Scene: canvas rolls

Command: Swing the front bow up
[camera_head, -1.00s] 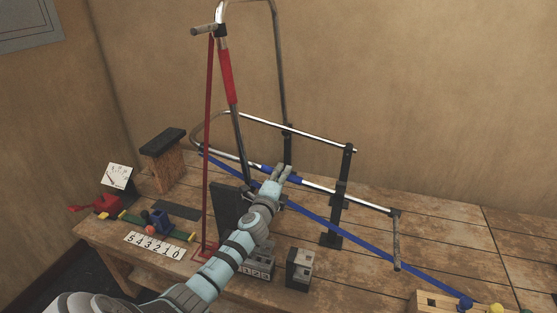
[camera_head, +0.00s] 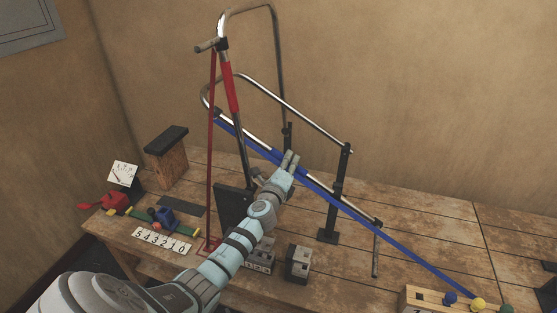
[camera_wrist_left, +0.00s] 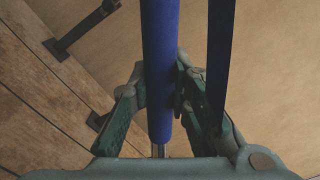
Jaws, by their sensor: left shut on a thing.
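The front bow (camera_head: 300,113) is a metal U-shaped tube hinged on black posts (camera_head: 338,190). It slants, its looped end raised at the left and its handle end low at the right. My left gripper (camera_head: 290,160) is shut on the bow's blue sleeve (camera_wrist_left: 160,70), which runs between the fingers in the left wrist view. A blue strap (camera_head: 400,248) runs from the bow's raised end down to the right; in the wrist view a dark strap (camera_wrist_left: 221,50) passes beside the sleeve. My right gripper is not in view.
A second bow with a red sleeve (camera_head: 233,95) stands upright behind, with a red strap (camera_head: 211,150). On the workbench (camera_head: 430,225) are a number strip (camera_head: 160,241), a dial card (camera_head: 123,173), a black-topped block (camera_head: 166,150) and a wooden box (camera_head: 430,300) with coloured knobs.

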